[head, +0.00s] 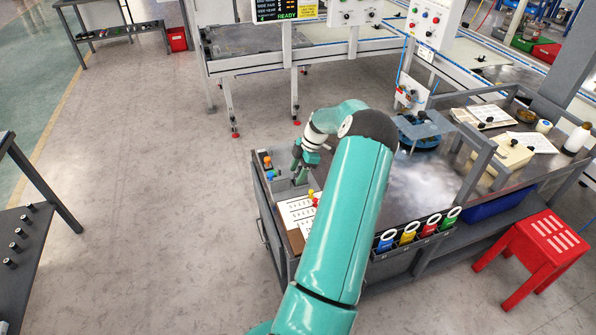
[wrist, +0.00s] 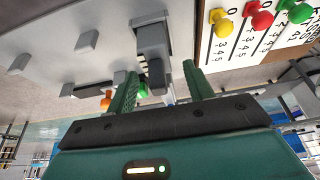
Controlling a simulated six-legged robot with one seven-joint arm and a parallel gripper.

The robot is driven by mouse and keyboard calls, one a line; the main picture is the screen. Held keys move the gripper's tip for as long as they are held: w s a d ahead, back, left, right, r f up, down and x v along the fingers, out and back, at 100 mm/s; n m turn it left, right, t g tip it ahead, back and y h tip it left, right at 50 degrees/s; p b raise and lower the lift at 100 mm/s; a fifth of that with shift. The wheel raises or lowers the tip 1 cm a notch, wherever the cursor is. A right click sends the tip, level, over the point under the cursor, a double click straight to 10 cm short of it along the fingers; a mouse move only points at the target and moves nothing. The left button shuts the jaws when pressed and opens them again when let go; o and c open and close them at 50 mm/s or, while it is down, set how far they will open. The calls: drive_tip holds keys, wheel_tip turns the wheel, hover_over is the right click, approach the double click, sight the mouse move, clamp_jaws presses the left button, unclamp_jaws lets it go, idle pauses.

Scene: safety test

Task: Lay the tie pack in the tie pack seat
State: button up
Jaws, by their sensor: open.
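My gripper (head: 302,165) is above the left end of the grey workbench (head: 412,262). In the wrist view its two green fingers (wrist: 160,72) stand apart, with no held object visible between them. A grey panel with several raised blocks (wrist: 87,41) lies beyond the fingers. A larger grey block with a dark part (wrist: 152,45) is on it, close to the left finger. Small orange (wrist: 106,100) and green pieces show behind the left finger. I cannot tell which of these is the tie pack or its seat; my arm hides part of the bench.
A printed card (head: 294,212) lies by the gripper; red, yellow and green knobs (wrist: 261,20) are over it in the wrist view. A red stool (head: 540,250) stands at right. Floor left of the bench is clear.

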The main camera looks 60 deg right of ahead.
drive_tip(key=shift+r, duration=0.1)
drive_tip(key=v, duration=1.3)
drive_tip(key=shift+r, duration=0.3)
drive_tip(key=shift+s+d, duration=0.1)
drive_tip(key=shift+d, duration=0.05)
drive_tip(key=w+a+r+m+g+h, duration=0.1)
drive_tip(key=w+a+r, duration=0.3)
drive_tip(key=w+a, duration=0.3)
drive_tip(key=w+a+r+g+h, duration=0.1)
drive_tip(key=w+a+r, duration=0.35)
drive_tip(key=a, duration=0.35)
drive_tip(key=w+a+r+m+h, duration=0.1)
drive_tip(key=w+a+r, duration=0.35)
drive_tip(key=a, duration=0.35)
drive_tip(key=a+r+m+h, duration=0.1)
drive_tip(key=a+r, duration=0.2)
drive_tip(key=a, duration=0.5)
drive_tip(key=a+r+m, duration=0.1)
drive_tip(key=a+r, duration=0.1)
drive_tip(key=a, duration=0.7)
drive_tip(key=s+a+m+t, duration=0.2)
drive_tip(key=s+a, duration=0.4)
drive_tip(key=a, duration=0.4)
drive_tip(key=s+a+m+t, duration=0.2)
drive_tip(key=s+a, duration=0.5)
drive_tip(key=a, duration=0.4)
drive_tip(key=shift+s+m+y, duration=0.25)
drive_tip(key=shift+m+y, duration=0.15)
drive_tip(key=shift+m, duration=0.1)
